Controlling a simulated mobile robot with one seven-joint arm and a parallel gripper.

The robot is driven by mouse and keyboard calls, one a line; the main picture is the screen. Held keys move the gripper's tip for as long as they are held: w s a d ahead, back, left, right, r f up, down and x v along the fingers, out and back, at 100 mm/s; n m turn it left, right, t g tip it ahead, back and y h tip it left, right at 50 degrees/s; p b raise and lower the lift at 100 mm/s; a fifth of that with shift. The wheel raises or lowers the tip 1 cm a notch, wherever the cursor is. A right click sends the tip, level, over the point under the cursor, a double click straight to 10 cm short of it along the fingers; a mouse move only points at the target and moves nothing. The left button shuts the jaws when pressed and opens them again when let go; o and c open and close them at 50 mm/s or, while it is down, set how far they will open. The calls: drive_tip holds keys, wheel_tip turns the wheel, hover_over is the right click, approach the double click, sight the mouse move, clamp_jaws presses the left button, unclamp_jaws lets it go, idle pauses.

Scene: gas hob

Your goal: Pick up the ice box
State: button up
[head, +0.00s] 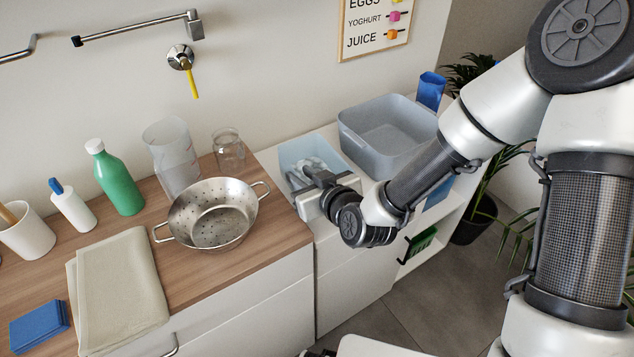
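A small light-blue open box (293,152), which looks like the ice box, stands on the white counter right of the wooden worktop. Pale, clear-looking pieces lie inside it. My gripper (303,181) is at the near side of this box, reaching in from the right. My wrist and gripper body cover the box's near right part. The fingertips are small and partly hidden, so I cannot tell whether they are apart, closed, or touching the box wall.
A larger grey-blue tub (385,151) stands just behind and right of the box. A steel colander (213,214), a glass jar (229,152) and a clear measuring jug (172,155) stand to the left. The counter's front edge lies below my wrist.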

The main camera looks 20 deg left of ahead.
sight(294, 171)
drive_tip(key=x, duration=0.5)
drive_tip(key=shift+f+b, duration=0.2)
drive_tip(key=shift+b, duration=0.1)
drive_tip(key=shift+d, duration=0.1)
clamp_jaws()
drive_tip(key=shift+r, duration=0.1)
idle(0.9)
